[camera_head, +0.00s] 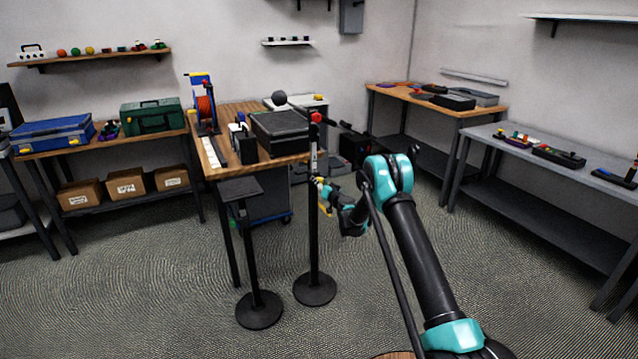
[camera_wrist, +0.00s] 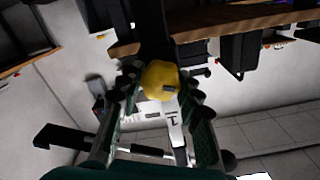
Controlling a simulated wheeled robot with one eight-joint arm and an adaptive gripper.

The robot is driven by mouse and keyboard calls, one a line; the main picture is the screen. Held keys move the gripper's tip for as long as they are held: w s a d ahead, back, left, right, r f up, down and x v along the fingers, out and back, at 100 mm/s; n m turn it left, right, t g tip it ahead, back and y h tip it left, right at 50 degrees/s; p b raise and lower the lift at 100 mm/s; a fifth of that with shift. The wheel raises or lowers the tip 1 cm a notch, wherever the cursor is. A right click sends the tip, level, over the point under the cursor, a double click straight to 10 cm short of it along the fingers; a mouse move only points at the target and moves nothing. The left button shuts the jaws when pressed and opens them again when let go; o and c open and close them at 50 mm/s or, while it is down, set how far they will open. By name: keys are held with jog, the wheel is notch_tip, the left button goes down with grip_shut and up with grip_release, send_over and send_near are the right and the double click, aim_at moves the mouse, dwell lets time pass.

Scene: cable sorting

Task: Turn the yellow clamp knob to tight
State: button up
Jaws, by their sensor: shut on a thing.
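The yellow clamp knob (camera_wrist: 160,80) is in the middle of the wrist view, in front of a dark post. My gripper (camera_wrist: 163,92) has a finger on each side of the knob and is shut on it. A pale plate (camera_wrist: 153,115) with dark marks shows just below the knob, between the fingers; I cannot read the knob's setting. In the head view my gripper (camera_head: 323,188) is at the upper part of a black post (camera_head: 313,230) on a round base. There the knob is small and mostly hidden by the gripper.
A red piece (camera_head: 316,117) tops the post. A second, shorter stand (camera_head: 255,255) with a flat top is to its left. A wooden workbench (camera_head: 212,165) with a black case (camera_head: 280,133) is close behind. Open floor (camera_head: 420,240) lies to the right.

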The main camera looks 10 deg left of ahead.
jog(key=m, duration=0.6)
jog(key=shift+d+m, duration=0.1)
jog(key=shift+m, duration=0.3)
jog(key=m, duration=0.6)
jog(key=shift+f, duration=0.15)
dwell(0.3)
jog(key=o, duration=1.2)
jog(key=shift+c, duration=0.2)
jog(key=v, duration=1.2)
